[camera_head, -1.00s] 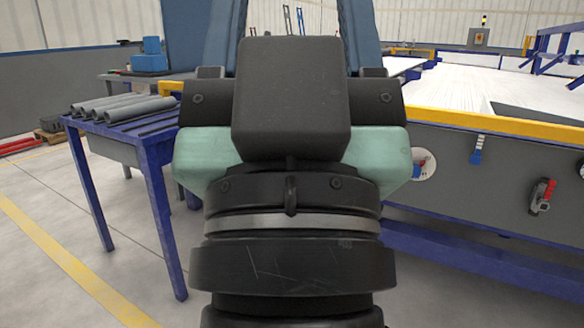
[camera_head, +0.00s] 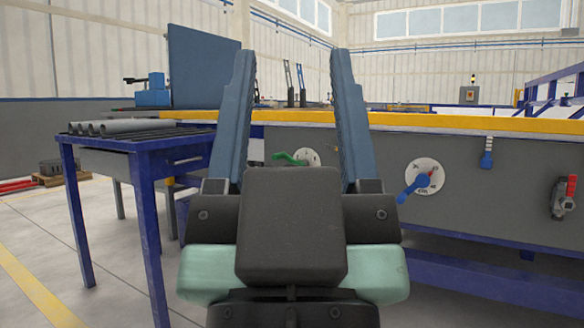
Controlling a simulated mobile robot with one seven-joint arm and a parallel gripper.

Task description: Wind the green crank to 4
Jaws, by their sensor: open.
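The green crank (camera_head: 289,159) sits on the grey front panel of the long bench, at the left end of its white dial (camera_head: 309,157). It shows between my two fingers, farther off than they are. The dial's right part is near my right finger, and its numbers are too small to read. My gripper (camera_head: 292,70) is open and empty, its two blue fingers pointing up in the picture, apart from the crank.
A blue crank (camera_head: 415,187) on a larger white dial (camera_head: 432,176) is to the right. Farther right are a blue handle (camera_head: 487,155) and a red valve (camera_head: 566,193). A blue-legged table (camera_head: 140,150) with grey pipes (camera_head: 115,127) stands left.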

